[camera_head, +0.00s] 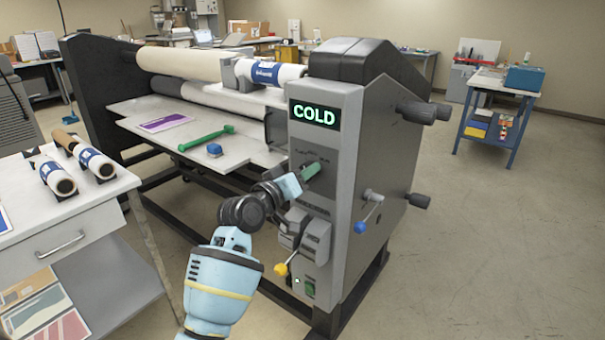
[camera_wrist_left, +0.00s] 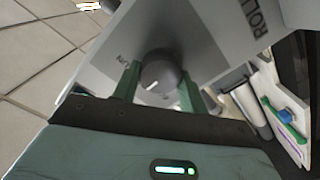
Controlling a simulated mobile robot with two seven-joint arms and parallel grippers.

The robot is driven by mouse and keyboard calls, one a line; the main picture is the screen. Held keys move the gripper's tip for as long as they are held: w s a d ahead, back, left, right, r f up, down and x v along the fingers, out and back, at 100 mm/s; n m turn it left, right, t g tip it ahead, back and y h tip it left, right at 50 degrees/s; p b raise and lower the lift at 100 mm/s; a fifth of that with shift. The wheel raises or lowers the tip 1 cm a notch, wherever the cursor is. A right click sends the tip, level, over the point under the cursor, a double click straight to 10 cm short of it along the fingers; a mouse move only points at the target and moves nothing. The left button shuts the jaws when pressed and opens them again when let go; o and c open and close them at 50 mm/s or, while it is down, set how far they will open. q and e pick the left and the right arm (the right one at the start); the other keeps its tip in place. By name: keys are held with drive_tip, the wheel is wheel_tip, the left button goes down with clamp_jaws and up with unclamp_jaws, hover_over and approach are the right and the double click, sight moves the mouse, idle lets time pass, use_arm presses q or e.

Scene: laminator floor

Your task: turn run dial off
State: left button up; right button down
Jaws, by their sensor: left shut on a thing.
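The laminator (camera_head: 345,150) has a grey end panel with a lit display (camera_head: 314,113) reading "COLD". My left gripper (camera_head: 308,174) is at this panel, below the display. In the left wrist view, its two green fingers (camera_wrist_left: 159,82) are on either side of a dark round dial (camera_wrist_left: 160,70), shut on it. A short white pointer mark shows on the dial's near side. Small lettering sits by the left finger, and part of a larger word, "ROLL", shows on the panel. The head view mostly hides the dial behind the gripper. My right gripper is not in view.
A yellow-knobbed lever (camera_head: 281,269) and a green switch (camera_head: 310,289) are lower on the panel. A blue-knobbed crank (camera_head: 361,226) sticks out at its right. A green-handled tool (camera_head: 207,138) lies on the feed table. Open floor (camera_head: 480,240) is at right.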

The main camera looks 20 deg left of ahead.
use_arm(q)
drive_tip(key=o, duration=1)
drive_tip(key=shift+s+a, duration=0.1)
drive_tip(key=shift+s, duration=0.05)
drive_tip(key=v, duration=0.7)
drive_tip(key=shift+s, duration=0.25)
drive_tip(key=s+f+g+y, duration=0.1)
drive_tip(key=s+f, duration=0.3)
drive_tip(key=f, duration=0.4)
drive_tip(key=s+f+m+g+y, duration=0.1)
drive_tip(key=s+f, duration=0.3)
drive_tip(key=f, duration=0.4)
drive_tip(key=s+f+g+y, duration=0.1)
drive_tip(key=s+f+g, duration=0.15)
drive_tip(key=f, duration=0.65)
drive_tip(key=s+f+m+g, duration=0.1)
drive_tip(key=s+f, duration=0.4)
drive_tip(key=s, duration=0.3)
drive_tip(key=s+f+m+g, duration=0.1)
drive_tip(key=s+f, duration=0.4)
drive_tip(key=s, duration=0.4)
drive_tip(key=s+f+m+g+y, duration=0.1)
drive_tip(key=s+f+m, duration=0.1)
drive_tip(key=s+f, duration=0.3)
drive_tip(key=s, duration=0.3)
drive_tip(key=shift+s+d+f, duration=0.2)
drive_tip(key=shift+d+f, duration=0.15)
drive_tip(key=shift+f, duration=0.05)
